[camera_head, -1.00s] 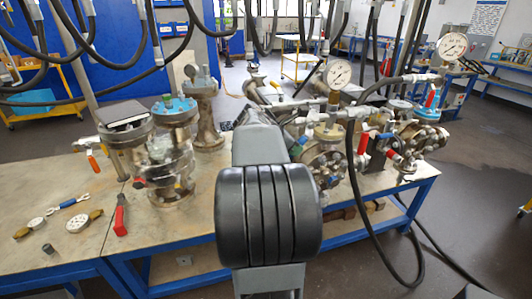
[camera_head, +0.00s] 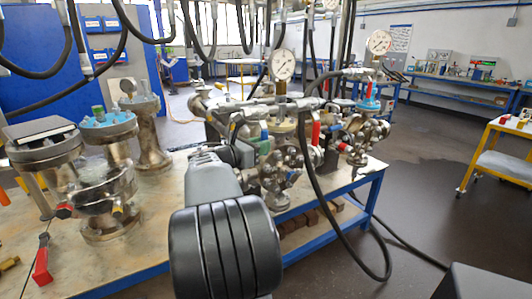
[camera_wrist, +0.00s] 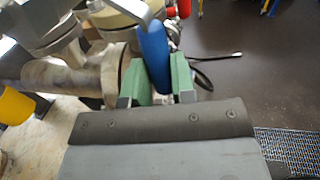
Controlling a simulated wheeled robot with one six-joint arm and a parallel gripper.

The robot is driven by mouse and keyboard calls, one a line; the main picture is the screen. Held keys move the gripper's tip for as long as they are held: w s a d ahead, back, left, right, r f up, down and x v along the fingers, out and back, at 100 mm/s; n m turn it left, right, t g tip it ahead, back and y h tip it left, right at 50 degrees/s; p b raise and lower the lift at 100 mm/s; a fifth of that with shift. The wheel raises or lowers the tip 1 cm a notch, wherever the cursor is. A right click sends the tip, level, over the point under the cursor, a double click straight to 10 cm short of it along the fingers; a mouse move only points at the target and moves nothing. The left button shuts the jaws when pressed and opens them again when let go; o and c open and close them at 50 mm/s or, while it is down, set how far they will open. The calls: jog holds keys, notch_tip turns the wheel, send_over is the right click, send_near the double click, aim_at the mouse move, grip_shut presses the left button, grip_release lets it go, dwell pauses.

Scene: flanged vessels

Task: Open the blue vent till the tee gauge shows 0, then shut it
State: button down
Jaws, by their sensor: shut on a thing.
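The blue vent handle (camera_wrist: 153,45) is a smooth blue bar in the wrist view. My gripper (camera_wrist: 161,78) is shut on it, with a green pad on each side. In the head view my gripper (camera_head: 254,138) is at the left side of the near flanged assembly (camera_head: 285,165), and the handle is mostly hidden there. A round white gauge (camera_head: 283,64) stands above this assembly. A second white gauge (camera_head: 379,42) stands farther right. I cannot tell which is the tee gauge, and the needles are too small to read.
Flanged vessels with blue tops (camera_head: 107,128) stand left on the bench. A red-handled tool (camera_head: 41,262) lies at the bench's front left. A black hose (camera_head: 335,232) hangs before the right part of the bench. A yellow cart (camera_head: 500,160) stands right, with open floor between.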

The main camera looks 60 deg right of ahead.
jog(key=shift+d+r+h, duration=0.1)
jog(key=shift+h, duration=0.2)
jog(key=c, duration=0.9)
grip_release()
jog(key=shift+c, duration=0.2)
jog(key=v, duration=1.4)
jog(key=shift+p, duration=0.35)
jog(key=shift+d, duration=0.1)
